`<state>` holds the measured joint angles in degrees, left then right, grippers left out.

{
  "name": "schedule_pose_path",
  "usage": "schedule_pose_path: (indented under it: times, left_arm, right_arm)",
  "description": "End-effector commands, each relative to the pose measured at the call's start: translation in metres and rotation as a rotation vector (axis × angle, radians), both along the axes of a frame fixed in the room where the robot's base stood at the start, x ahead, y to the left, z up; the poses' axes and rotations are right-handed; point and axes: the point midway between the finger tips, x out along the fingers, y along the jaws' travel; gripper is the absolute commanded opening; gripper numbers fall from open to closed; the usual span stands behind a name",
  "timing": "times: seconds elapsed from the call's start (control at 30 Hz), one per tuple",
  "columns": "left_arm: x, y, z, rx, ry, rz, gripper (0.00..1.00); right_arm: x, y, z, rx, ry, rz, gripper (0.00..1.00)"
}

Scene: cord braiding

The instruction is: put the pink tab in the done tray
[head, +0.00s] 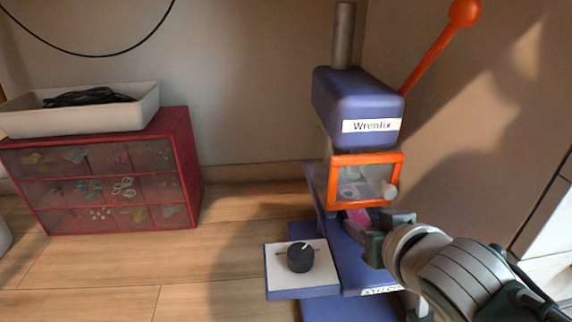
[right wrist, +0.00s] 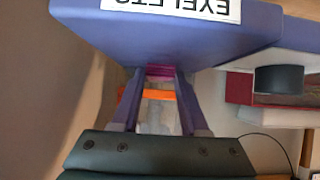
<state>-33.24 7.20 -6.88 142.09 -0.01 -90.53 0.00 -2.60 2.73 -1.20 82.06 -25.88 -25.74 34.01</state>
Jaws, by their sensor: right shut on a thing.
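My right gripper (head: 374,236) is at the blue press, just below its orange-framed window. It is shut on the pink tab (head: 357,217), which is partly hidden behind the fingers. In the right wrist view the pink tab (right wrist: 160,72) shows as a thin strip between the fingertips, under the overhanging blue body. My left gripper is out of view. No tray marked as the done tray can be made out.
The blue press (head: 350,100) has an orange lever (head: 432,52) and a side plate with a black knob (head: 300,258). A red drawer cabinet (head: 196,165) at left bears a white tray (head: 140,108) of black cord. Wooden table between is clear.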

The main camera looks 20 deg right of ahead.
Motion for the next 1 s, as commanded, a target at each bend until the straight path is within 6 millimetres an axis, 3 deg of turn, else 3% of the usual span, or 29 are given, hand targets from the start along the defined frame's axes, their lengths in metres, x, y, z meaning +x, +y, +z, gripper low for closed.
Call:
schedule_pose_path:
  times: [0.07, 0.1, 1.0]
  left_arm:
    - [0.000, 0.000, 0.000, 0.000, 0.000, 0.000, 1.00]
    - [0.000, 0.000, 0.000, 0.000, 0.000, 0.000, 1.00]
    - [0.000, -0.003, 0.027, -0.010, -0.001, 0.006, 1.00]
  right_arm:
    - [0.000, 0.000, 0.000, 0.000, 0.000, 0.000, 0.08]
    - [0.000, 0.000, 0.000, 0.000, 0.000, 0.000, 0.02]
    - [-0.063, 0.016, 0.004, 0.002, 0.001, -0.001, 0.02]
